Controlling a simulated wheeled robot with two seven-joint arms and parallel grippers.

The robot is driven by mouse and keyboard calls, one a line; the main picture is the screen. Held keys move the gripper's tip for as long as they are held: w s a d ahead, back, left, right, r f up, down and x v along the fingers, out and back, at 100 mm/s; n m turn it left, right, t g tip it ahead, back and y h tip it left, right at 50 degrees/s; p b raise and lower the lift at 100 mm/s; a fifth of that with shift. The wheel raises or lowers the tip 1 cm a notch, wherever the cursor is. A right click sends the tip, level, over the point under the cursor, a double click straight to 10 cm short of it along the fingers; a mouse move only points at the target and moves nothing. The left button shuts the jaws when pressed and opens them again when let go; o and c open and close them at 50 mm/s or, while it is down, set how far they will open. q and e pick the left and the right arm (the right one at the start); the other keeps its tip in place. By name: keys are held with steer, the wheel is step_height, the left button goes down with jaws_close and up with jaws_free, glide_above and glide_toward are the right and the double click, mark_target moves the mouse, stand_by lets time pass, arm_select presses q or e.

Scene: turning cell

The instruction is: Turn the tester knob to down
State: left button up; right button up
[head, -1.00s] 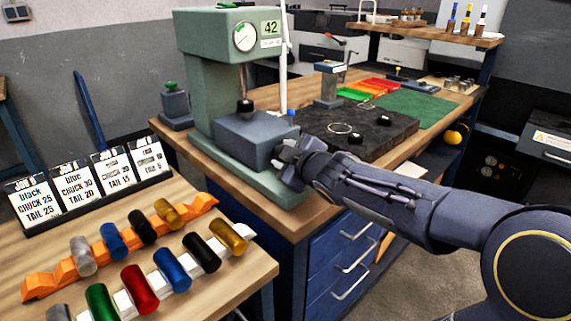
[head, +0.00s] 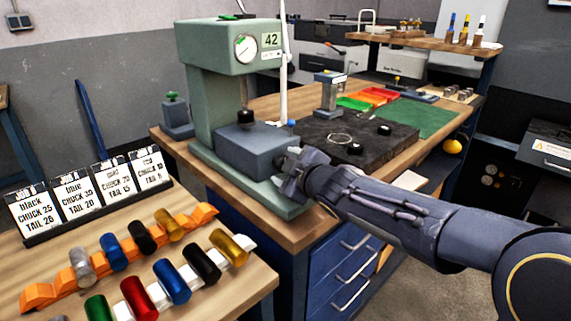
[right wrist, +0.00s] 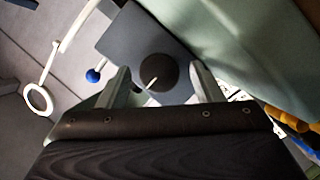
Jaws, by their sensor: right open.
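The tester is a green press-like machine (head: 205,110) with a round dial and a "42" display. A grey block (head: 248,148) sits on its base. In the right wrist view the dark round knob (right wrist: 158,73) shows on the grey face, with a pale pointer line towards the lower left of that picture. My right gripper (head: 287,178) is at the block's right front side and hides the knob in the head view. In the right wrist view its open fingers (right wrist: 160,76) stand either side of the knob; I cannot tell whether they touch it. My left gripper is out of view.
A blue-tipped lever (head: 291,122) stands beside the block, near the gripper. A dark slab (head: 375,130) with a ring lies to the right on the bench. In front left, a table holds coloured cylinders on orange and white racks and a row of job cards (head: 95,195).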

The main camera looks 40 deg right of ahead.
steer(key=p+v, duration=0.1)
steer(key=v, duration=0.2)
steer(key=p+v, duration=0.1)
steer(key=v, duration=0.2)
steer(key=shift+w+r+p, duration=0.1)
steer(key=shift+r+p, duration=0.1)
steer(key=shift+p, duration=0.15)
steer(key=shift+s+f, duration=0.1)
steer(key=shift+s, duration=0.4)
steer(key=shift+a, duration=0.1)
steer(key=s+a+m+g+p, duration=0.1)
steer(key=m+p, duration=0.1)
steer(key=s+a+m+g+p, duration=0.1)
steer(key=s+a+p, duration=0.1)
steer(key=s+a+m+g+p, duration=0.1)
steer(key=s+m+p, duration=0.1)
steer(key=shift+s+a+m+y, duration=0.2)
steer(key=shift+m+y, duration=0.1)
steer(key=shift+y, duration=0.1)
steer(key=s+a+f+m+g+y+p, duration=0.2)
steer(key=s+a+m+g+y+p, duration=0.1)
steer(key=s+a, duration=0.8)
steer(key=a+g+y+p, duration=0.1)
steer(key=a+g+y, duration=0.1)
steer(key=a+y, duration=0.1)
steer(key=shift+s+f+g+p, duration=0.2)
steer(key=shift+f+g+p, duration=0.1)
steer(key=shift+f+g, duration=0.1)
